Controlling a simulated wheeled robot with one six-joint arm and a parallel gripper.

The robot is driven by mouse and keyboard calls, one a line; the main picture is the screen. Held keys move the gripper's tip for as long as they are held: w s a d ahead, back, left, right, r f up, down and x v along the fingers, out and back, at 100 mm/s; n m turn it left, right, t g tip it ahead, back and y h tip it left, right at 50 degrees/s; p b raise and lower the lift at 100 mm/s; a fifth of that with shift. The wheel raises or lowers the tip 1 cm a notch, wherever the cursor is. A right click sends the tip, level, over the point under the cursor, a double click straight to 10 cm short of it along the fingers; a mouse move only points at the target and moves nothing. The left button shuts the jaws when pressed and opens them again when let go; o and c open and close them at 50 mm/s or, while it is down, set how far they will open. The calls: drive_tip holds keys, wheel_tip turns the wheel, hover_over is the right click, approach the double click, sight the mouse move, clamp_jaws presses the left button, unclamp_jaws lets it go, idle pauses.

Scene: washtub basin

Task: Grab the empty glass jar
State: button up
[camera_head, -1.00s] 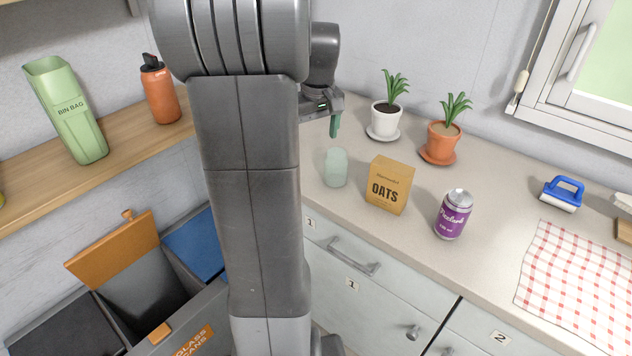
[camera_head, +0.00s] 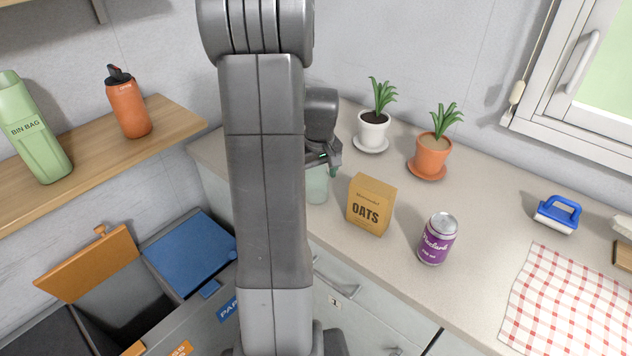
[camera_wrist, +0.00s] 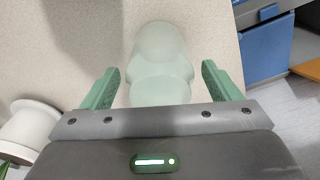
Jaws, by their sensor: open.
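The glass jar (camera_head: 317,186) is pale green and translucent. It stands on the counter, left of the oats box, and looks empty. In the wrist view the jar (camera_wrist: 160,62) lies between and beyond the two green fingers of my gripper (camera_wrist: 160,88), with a gap on each side. My gripper (camera_head: 325,172) is open and sits right at the jar in the head view, where my arm hides part of it.
An oats box (camera_head: 371,205) stands close right of the jar, with a purple can (camera_head: 437,239) beyond. Two potted plants (camera_head: 374,128) (camera_head: 433,152) stand behind. Sorting bins (camera_head: 188,252) are lower left, past the counter edge. Right of the can lies a checked cloth (camera_head: 560,310).

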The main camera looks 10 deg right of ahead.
drive_tip(key=shift+f, duration=0.5)
drive_tip(key=c, duration=1.2)
drive_tip(key=shift+r, duration=0.1)
